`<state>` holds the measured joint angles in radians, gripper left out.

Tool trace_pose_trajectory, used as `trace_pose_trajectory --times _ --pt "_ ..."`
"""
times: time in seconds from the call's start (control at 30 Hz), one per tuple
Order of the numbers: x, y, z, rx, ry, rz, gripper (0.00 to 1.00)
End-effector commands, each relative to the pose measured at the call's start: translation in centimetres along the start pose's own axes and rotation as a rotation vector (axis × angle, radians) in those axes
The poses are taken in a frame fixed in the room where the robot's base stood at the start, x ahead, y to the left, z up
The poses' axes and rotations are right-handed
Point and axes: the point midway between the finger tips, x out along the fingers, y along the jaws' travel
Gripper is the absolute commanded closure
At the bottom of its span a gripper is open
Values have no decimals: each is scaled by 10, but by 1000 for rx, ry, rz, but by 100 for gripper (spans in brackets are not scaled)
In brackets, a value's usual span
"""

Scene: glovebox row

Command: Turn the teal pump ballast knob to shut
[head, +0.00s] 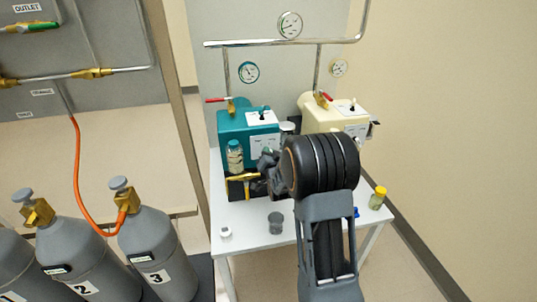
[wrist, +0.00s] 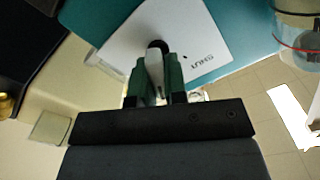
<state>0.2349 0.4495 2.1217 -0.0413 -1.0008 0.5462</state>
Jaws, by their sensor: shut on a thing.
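The teal pump (head: 233,125) stands on the white table, with a white label plate on its front. In the wrist view the same teal body (wrist: 245,25) surrounds the white plate (wrist: 120,45), which bears the word SHUT to the right of the knob. My gripper (wrist: 155,75) is shut on the pale ballast knob (wrist: 154,66), one green finger on each side. A dark round part shows at the knob's far end. In the head view my gripper (head: 268,165) is at the pump's front and hides the knob. The knob's exact pointing direction is hard to tell.
A cream pump (head: 320,112) stands to the right. Red-handled valves and gauges sit on pipes above both pumps. A grey cup (head: 275,222), a small white item (head: 226,232) and a yellow-capped jar (head: 378,197) are on the table (head: 250,238). Grey cylinders (head: 160,250) stand at left.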

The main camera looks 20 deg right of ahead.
Motion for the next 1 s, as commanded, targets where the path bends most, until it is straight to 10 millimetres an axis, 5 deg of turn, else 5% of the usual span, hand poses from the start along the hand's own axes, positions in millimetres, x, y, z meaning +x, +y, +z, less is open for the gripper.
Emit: trace_pose_trajectory --times 1.0 --pt "0 -3 2 -480 3 -1 100"
